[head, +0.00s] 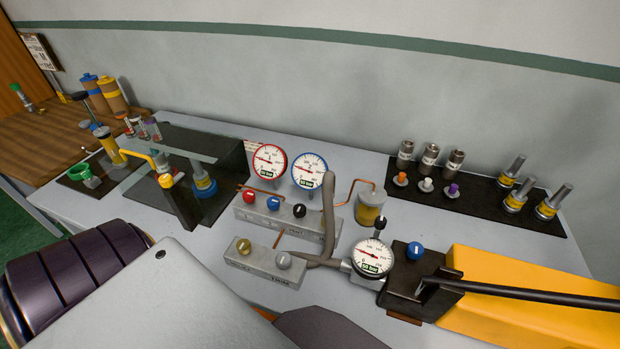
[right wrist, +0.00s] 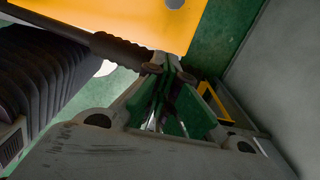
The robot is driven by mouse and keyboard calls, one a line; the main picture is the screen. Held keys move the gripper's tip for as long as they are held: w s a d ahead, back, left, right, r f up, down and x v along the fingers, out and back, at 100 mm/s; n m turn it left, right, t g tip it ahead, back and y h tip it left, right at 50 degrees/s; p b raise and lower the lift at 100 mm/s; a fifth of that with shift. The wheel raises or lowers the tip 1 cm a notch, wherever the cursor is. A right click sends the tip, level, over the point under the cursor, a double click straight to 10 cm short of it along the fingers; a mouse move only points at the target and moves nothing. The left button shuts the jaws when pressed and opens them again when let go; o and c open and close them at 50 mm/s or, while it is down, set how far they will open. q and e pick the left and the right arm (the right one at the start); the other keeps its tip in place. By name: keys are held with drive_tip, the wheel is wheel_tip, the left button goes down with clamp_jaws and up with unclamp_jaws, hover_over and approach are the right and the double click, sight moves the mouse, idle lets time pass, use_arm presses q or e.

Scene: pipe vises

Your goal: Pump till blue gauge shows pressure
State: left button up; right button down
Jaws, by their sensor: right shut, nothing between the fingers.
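The blue-rimmed gauge (head: 310,170) stands on the bench behind the grey valve block (head: 285,222); its needle seems to point left, but I cannot read the value. The hand pump has a yellow body (head: 530,300), a black front block (head: 408,290) and a long black lever (head: 530,292) running right, out of the head view. A white dial gauge (head: 371,258) sits at the pump's outlet. In the right wrist view, my right gripper (right wrist: 168,90) is shut and empty, its fingertips close to the end of the lever grip (right wrist: 120,48); contact is unclear. My left gripper is out of view.
A red-rimmed gauge (head: 269,161) stands beside the blue one. The valve block carries red, blue and black knobs; a lower block (head: 265,263) has two more. A grey hose (head: 328,205) rises nearby. A black mat (head: 475,185) with fittings lies at back right.

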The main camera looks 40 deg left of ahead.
drive_tip(key=shift+s+a+r+p, duration=0.15)
drive_tip(key=shift+r+p, duration=0.2)
drive_tip(key=shift+r, duration=0.35)
drive_tip(key=shift+a+r+p, duration=0.1)
drive_tip(key=shift+r+p, duration=0.25)
drive_tip(key=shift+r, duration=0.35)
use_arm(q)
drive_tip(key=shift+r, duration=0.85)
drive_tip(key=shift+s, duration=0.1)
use_arm(e)
drive_tip(key=shift+f, duration=0.1)
drive_tip(key=shift+d+f+b, duration=0.25)
drive_tip(key=shift+f+b, duration=0.35)
drive_tip(key=shift+f, duration=0.25)
drive_tip(key=shift+d+f+b, duration=0.2)
drive_tip(key=shift+f+b, duration=0.4)
drive_tip(key=shift+f, duration=0.25)
drive_tip(key=shift+d+f+b, duration=0.15)
drive_tip(key=shift+f+b, duration=0.2)
drive_tip(key=shift+f, duration=0.2)
drive_tip(key=shift+d+f+b, duration=0.15)
drive_tip(key=shift+f+b, duration=0.15)
drive_tip(key=shift+f, duration=0.2)
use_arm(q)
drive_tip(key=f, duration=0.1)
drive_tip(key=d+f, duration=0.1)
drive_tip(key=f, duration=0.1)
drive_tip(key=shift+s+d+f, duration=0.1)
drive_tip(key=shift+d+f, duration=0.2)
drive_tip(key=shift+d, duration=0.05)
